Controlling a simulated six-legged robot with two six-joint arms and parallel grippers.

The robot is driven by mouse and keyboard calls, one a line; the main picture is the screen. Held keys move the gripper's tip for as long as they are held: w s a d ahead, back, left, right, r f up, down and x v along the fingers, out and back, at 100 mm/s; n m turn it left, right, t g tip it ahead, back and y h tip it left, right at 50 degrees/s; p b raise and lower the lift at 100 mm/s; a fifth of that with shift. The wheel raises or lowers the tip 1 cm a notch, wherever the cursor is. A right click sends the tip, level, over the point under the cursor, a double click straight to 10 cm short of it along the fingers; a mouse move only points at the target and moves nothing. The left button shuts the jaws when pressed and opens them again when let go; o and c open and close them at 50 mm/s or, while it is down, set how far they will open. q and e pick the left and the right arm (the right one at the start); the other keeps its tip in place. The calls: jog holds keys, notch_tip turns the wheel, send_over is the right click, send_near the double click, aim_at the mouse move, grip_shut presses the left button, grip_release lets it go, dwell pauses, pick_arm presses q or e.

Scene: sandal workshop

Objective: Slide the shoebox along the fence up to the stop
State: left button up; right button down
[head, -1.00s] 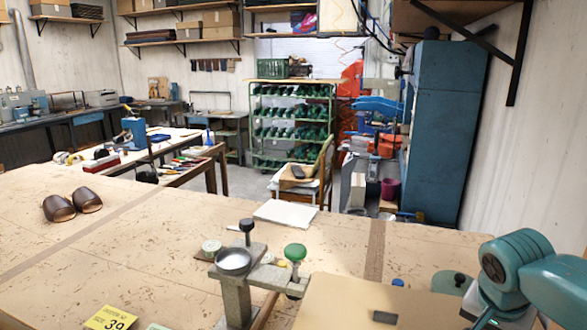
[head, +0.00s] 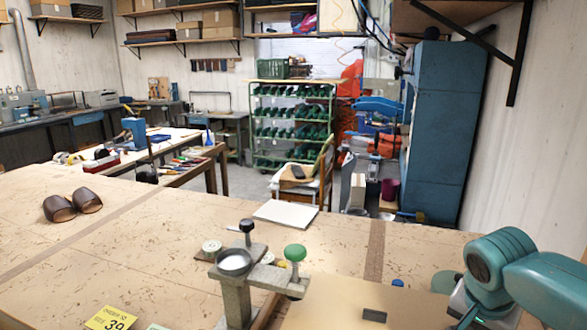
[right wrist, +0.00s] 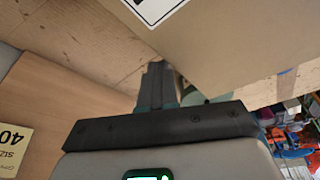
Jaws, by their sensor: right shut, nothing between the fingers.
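The shoebox (head: 335,312) is a plain brown cardboard box at the bottom of the head view, its near part cut off by the frame. A small dark patch lies on its top. In the right wrist view its brown side (right wrist: 235,45) fills the upper right, with a white label. My right gripper (right wrist: 158,70) is shut and empty, its tips close beside the box; I cannot tell if they touch. A thin wooden strip, probably the fence (head: 265,311), runs along the box's left side. I cannot make out the stop for certain. My left gripper is not in view.
A grey metal fixture (head: 236,290) with a round cup and green knob stands by the box's far left corner. The bench's middle left is clear.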

aim_at(441, 328)
jog(key=shift+w+a+p, duration=0.15)
jog(key=shift+w+a, duration=0.2)
jog(key=shift+a, duration=0.75)
jog(key=shift+w+a+p, duration=0.1)
jog(key=shift+w+a, duration=0.25)
jog(key=shift+a, duration=0.75)
jog(key=shift+w+a+p, duration=0.15)
jog(key=shift+w+a, duration=0.2)
jog(key=shift+a, duration=0.75)
jog(key=shift+d, duration=0.15)
jog(key=shift+s+d, duration=0.15)
jog(key=shift+d, duration=0.3)
notch_tip(441, 328, up, 8)
jog(key=p, duration=0.6)
dwell(0.5)
